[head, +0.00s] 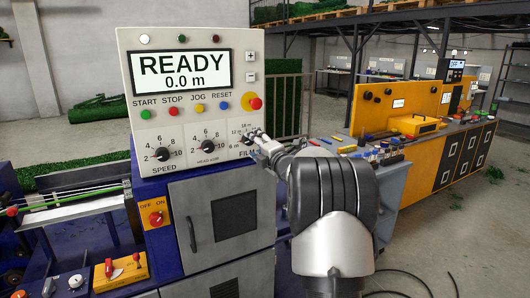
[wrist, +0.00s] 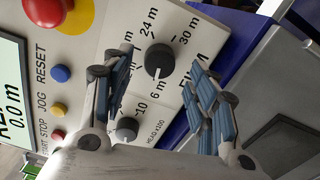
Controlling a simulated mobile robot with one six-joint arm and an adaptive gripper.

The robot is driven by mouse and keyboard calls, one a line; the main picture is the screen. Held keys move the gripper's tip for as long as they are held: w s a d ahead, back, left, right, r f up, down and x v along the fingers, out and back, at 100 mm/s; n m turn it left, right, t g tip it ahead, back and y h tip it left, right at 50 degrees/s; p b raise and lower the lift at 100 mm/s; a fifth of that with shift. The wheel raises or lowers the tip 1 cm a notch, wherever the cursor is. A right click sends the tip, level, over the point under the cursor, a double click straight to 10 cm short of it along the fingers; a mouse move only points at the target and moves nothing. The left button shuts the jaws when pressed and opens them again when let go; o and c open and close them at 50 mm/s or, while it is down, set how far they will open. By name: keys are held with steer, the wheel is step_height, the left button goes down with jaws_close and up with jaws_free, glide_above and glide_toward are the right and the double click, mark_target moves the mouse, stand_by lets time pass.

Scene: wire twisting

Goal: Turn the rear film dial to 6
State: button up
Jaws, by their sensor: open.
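The film dial (wrist: 158,60) is a round black knob on the control panel's white face, with 6 m, 24 m and 30 m readable around it in the wrist view. My gripper (wrist: 165,88) is open, with one finger on each side of the dial's area. The dial sits between the fingers, near their tips; I see no finger touching it.
A second dial marked HEAD x100 (wrist: 127,128) is close to one finger. The speed dial (head: 163,154) is farther left. A red emergency button (head: 255,103) is above the gripper. The display (head: 180,72) reads READY, 0.0 m. Grey cabinet doors (head: 212,215) are below.

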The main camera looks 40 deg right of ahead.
steer(key=v, duration=0.8)
steer(key=shift+s, duration=0.35)
steer(key=shift+a, duration=0.1)
steer(key=s+a+r+m+g+h, duration=0.1)
steer(key=s+a+m+g, duration=0.2)
steer(key=a+m, duration=0.5)
steer(key=s+a+r+m+g+h, duration=0.1)
steer(key=s+a+m+g, duration=0.15)
steer(key=a, duration=0.85)
steer(key=s+a+f+m+g+y, duration=0.2)
steer(key=s+a+f, duration=0.3)
steer(key=s+a, duration=0.2)
steer(key=s+a+f+m+g+y, duration=0.2)
steer(key=s+a, duration=0.5)
steer(key=s, duration=0.4)
steer(key=s+a+f+m+g+y, duration=0.2)
steer(key=s+a+f+m+g, duration=0.1)
steer(key=s+a+f, duration=0.4)
steer(key=s, duration=0.3)
steer(key=shift+f, duration=0.3)
steer(key=shift+g, duration=0.25)
